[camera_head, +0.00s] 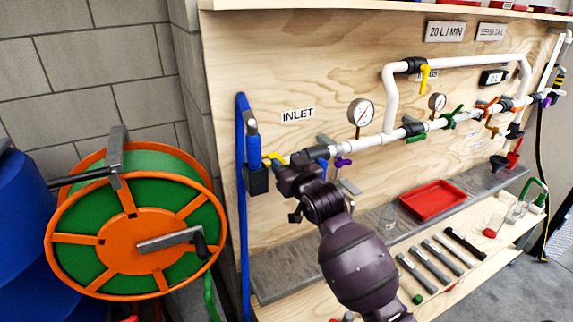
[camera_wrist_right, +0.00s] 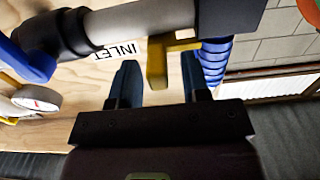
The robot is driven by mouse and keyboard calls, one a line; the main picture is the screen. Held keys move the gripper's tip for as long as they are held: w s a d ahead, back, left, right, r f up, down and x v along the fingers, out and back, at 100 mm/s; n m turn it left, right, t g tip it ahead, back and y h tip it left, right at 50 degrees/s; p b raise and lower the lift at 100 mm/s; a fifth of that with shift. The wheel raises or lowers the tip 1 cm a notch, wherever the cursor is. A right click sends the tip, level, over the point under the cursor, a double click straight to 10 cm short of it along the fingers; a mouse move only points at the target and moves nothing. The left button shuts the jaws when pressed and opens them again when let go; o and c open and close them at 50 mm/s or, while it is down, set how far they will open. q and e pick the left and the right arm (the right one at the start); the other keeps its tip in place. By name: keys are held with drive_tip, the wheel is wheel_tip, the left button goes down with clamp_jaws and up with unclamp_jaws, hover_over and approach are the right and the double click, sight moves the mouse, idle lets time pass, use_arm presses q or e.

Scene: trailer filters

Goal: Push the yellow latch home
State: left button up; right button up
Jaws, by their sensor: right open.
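The yellow latch (camera_head: 275,158) sits near the INLET label on the left end of the pipe, and my right gripper partly hides it in the head view. In the right wrist view the yellow latch (camera_wrist_right: 157,62) has a short stub and a side arm, under a grey pipe with black fittings. My right gripper (camera_head: 290,170) is at the latch. In the right wrist view its two dark fingers (camera_wrist_right: 160,72) stand apart, one on each side of the stub, with gaps visible. Contact cannot be told. My left gripper is out of view.
The white pipe (camera_head: 375,141) runs right along the wooden board with gauges and coloured valve handles. A blue hose (camera_head: 243,205) hangs left of my gripper, beside an orange and green reel (camera_head: 130,225). A shelf below holds a red tray (camera_head: 433,200) and several tools.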

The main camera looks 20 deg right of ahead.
clamp_jaws()
drive_tip(key=shift+a, duration=0.15)
drive_tip(key=shift+a+f+p, duration=0.1)
drive_tip(key=shift+a+p, duration=0.55)
drive_tip(key=shift+a, duration=0.35)
drive_tip(key=shift+c, duration=1.6)
unclamp_jaws()
drive_tip(key=shift+a, duration=0.1)
drive_tip(key=o, duration=0.3)
drive_tip(key=shift+a, duration=0.1)
